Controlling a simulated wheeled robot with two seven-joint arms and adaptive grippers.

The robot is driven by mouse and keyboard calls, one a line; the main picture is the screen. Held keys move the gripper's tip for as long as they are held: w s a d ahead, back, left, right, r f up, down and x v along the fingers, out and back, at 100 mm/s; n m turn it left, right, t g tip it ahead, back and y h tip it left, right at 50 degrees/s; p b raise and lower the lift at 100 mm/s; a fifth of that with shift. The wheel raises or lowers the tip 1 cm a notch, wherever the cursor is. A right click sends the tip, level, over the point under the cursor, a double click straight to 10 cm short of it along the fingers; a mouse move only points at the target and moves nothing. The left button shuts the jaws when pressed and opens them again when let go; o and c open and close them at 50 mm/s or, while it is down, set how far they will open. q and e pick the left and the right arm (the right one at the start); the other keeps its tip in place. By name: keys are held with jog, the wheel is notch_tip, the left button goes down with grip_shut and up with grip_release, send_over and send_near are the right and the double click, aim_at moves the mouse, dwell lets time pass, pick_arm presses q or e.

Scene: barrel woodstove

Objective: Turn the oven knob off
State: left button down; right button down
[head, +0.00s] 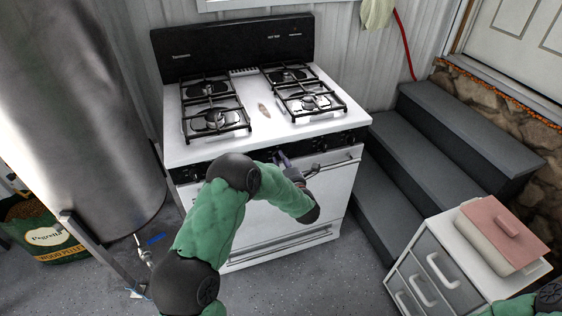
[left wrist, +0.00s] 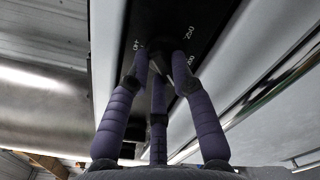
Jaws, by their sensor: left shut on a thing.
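The white oven (head: 290,210) has a black front panel (head: 225,165) below its cooktop. In the left wrist view, the oven knob (left wrist: 158,44) is dark and sits on the black panel (left wrist: 120,20), with OFF, 250 and 200 printed around it. My left gripper (head: 283,159) is at the middle of the panel. In the left wrist view its purple fingers (left wrist: 160,62) close around the knob. The fingers hide much of the knob, and its pointer cannot be made out. My right gripper is not in view.
The oven door handle (head: 335,163) runs just below the panel. A large metal barrel (head: 85,110) stands left of the oven. Grey steps (head: 425,150) are on the right. A white drawer cabinet (head: 430,275) with a pink-lidded box (head: 500,235) stands front right.

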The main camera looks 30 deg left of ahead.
pick_arm(q)
jog(key=m, duration=0.3)
jog(key=shift+w+d+m, duration=0.1)
jog(key=shift+d+m, duration=0.05)
jog(key=shift+m, duration=0.25)
jog(key=m, duration=0.3)
jog(key=shift+m, duration=0.3)
jog(key=m+p, duration=0.2)
jog(key=m, duration=0.4)
jog(key=shift+w+d+f, duration=0.1)
jog(key=m+p, duration=0.1)
jog(key=m, duration=0.3)
jog(key=shift+p, duration=0.3)
jog(key=m+p, duration=0.1)
jog(key=m, duration=0.2)
jog(key=shift+f+m, duration=0.15)
jog(key=shift+m, duration=0.15)
jog(key=m+p, duration=0.1)
jog(key=m, duration=0.2)
jog(key=m+p, duration=0.1)
jog(key=m, duration=0.1)
jog(key=shift+f+m+p, duration=0.2)
jog(key=shift+m+p, duration=0.2)
jog(key=shift+f+m, duration=0.1)
jog(key=shift+m, duration=0.2)
jog(key=c, duration=1.1)
grip_release()
jog(key=shift+o, duration=0.2)
